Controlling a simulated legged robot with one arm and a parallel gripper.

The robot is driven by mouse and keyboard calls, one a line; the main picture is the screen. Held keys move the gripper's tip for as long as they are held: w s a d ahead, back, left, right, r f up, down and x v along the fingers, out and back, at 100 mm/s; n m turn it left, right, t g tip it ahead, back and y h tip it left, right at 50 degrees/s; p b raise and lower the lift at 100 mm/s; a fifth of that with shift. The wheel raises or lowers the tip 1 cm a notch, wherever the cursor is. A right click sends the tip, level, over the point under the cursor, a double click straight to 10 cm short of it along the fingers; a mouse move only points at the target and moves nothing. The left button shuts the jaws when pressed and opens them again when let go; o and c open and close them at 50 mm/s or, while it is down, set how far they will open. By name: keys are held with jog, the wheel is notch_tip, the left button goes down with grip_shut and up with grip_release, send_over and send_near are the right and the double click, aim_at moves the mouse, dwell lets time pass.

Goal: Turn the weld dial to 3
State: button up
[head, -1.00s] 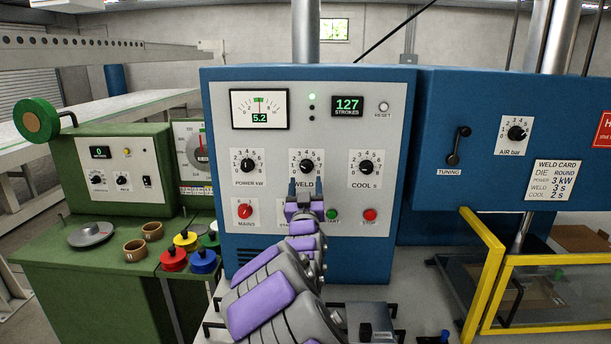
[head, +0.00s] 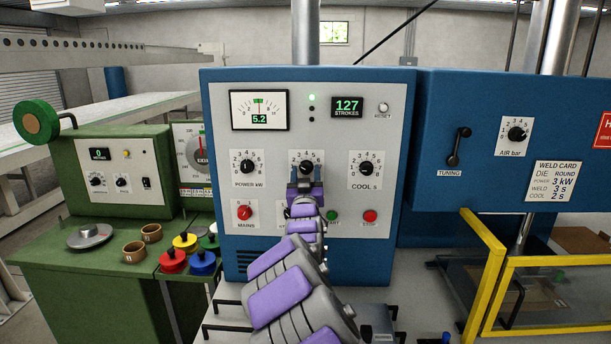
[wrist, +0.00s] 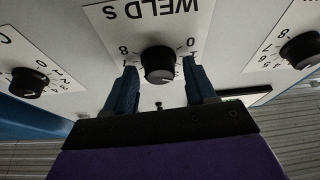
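The weld dial (head: 306,168) is a black knob on a white scale plate, in the middle of the grey control panel. It also shows in the wrist view (wrist: 158,64), where the plate reads upside down. My gripper (head: 306,177) is in front of it and hides the WELD label in the head view. In the wrist view the two blue fingers of my gripper (wrist: 160,75) stand apart, one on each side of the knob, with a gap visible at both sides. The dial's exact setting is hard to read.
The power dial (head: 248,167) is to the left and the cool dial (head: 365,168) to the right. Below are the red mains knob (head: 244,212) and the red stop button (head: 370,216). A weld card (head: 556,181) at right reads weld 3 s.

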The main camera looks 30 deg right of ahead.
jog(key=c, duration=0.9)
jog(key=shift+o, duration=0.2)
jog(key=shift+f+m+h, duration=0.1)
jog(key=shift+m+h, duration=0.3)
jog(key=shift+m, duration=0.2)
jog(key=shift+w+a+m+g+h, duration=0.15)
jog(key=shift+m+g+h, duration=0.2)
jog(key=shift+m, duration=0.55)
jog(key=shift+m+g+h, duration=0.5)
jog(key=shift+m+g, duration=0.15)
jog(key=shift+m, duration=0.8)
jog(key=shift+m+g+h, duration=0.45)
jog(key=shift+m+g, duration=0.15)
jog(key=shift+m, duration=0.85)
jog(key=o, duration=1)
jog(key=shift+o, duration=0.2)
